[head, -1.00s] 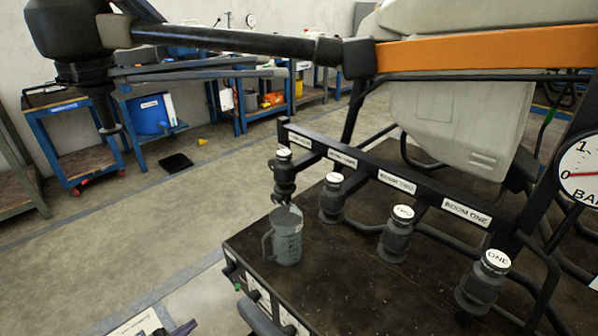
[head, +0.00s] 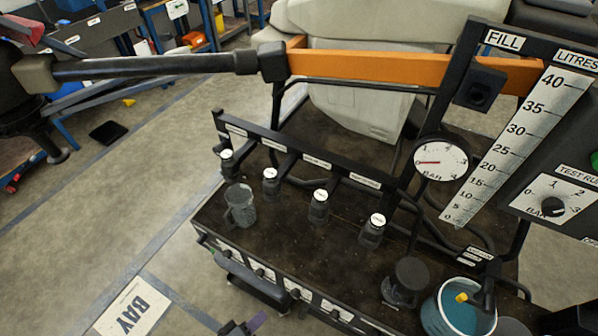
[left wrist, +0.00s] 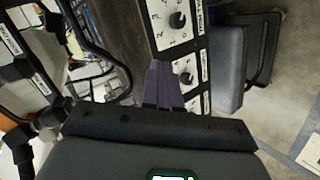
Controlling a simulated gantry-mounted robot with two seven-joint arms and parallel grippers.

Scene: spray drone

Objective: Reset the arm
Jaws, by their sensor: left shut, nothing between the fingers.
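My left gripper (head: 250,325) shows at the bottom edge of the head view, just in front of the bench, mostly cut off. In the left wrist view its purple-grey fingers (left wrist: 166,86) are together with nothing between them. They are in front of the bench's panel of black knobs (left wrist: 178,20); I cannot tell whether they touch it. My right gripper is not identifiable in these views.
A grey jug (head: 240,207) stands at the left of the dark bench top (head: 290,232), near several capped nozzles.

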